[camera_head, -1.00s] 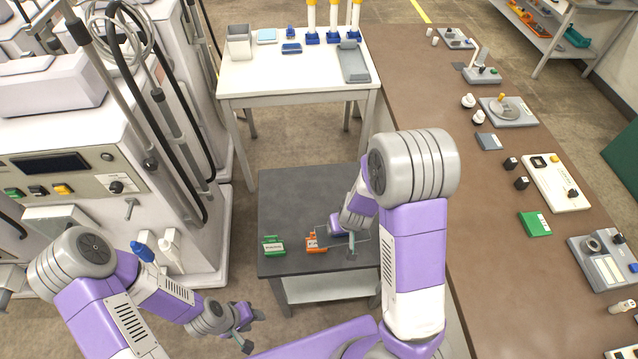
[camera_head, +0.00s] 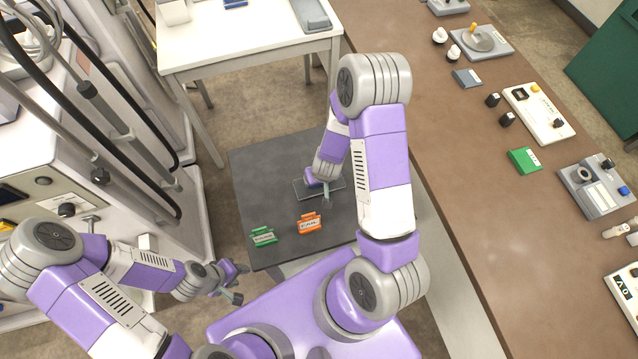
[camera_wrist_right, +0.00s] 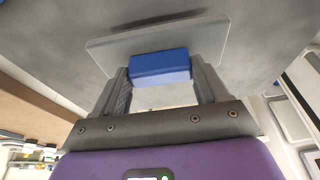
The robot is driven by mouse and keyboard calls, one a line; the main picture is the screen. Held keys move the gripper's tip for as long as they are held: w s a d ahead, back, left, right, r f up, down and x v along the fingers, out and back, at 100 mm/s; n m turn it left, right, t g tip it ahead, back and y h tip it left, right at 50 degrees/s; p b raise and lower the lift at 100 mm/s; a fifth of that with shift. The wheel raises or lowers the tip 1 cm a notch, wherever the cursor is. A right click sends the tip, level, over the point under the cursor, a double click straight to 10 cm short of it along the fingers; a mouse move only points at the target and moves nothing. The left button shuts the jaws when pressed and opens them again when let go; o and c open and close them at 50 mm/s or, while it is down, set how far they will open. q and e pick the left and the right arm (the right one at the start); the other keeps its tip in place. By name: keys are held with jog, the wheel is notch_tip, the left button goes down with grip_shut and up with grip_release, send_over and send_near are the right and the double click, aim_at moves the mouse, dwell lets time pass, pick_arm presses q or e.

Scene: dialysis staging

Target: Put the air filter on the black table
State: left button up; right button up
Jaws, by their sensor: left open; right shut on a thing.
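My right gripper (camera_head: 323,190) is over the black table (camera_head: 270,165), its fingers pointing down. In the right wrist view it is shut on a blue block (camera_wrist_right: 160,66) joined to a flat grey plate (camera_wrist_right: 205,40); I take this to be the air filter. The plate (camera_head: 335,189) shows in the head view behind the orange item. A shadow lies by it; I cannot tell whether it touches the tabletop. My left gripper (camera_head: 238,284) is open and empty, left of the table's front edge.
A green item (camera_head: 263,236) and an orange item (camera_head: 309,223) lie near the table's front edge. The table's back left part is clear. A white table (camera_head: 240,35) stands behind, a brown counter (camera_head: 440,120) with devices at right, and white machines (camera_head: 45,130) at left.

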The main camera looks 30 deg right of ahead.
notch_tip(320, 180, down, 3)
jog(key=shift+s+f+b, duration=0.1)
jog(key=shift+f+b, duration=0.05)
jog(key=shift+b, duration=0.25)
jog(key=shift+f, duration=0.2)
jog(key=shift+f, duration=0.15)
jog(key=o, duration=1)
jog(key=shift+o, duration=0.2)
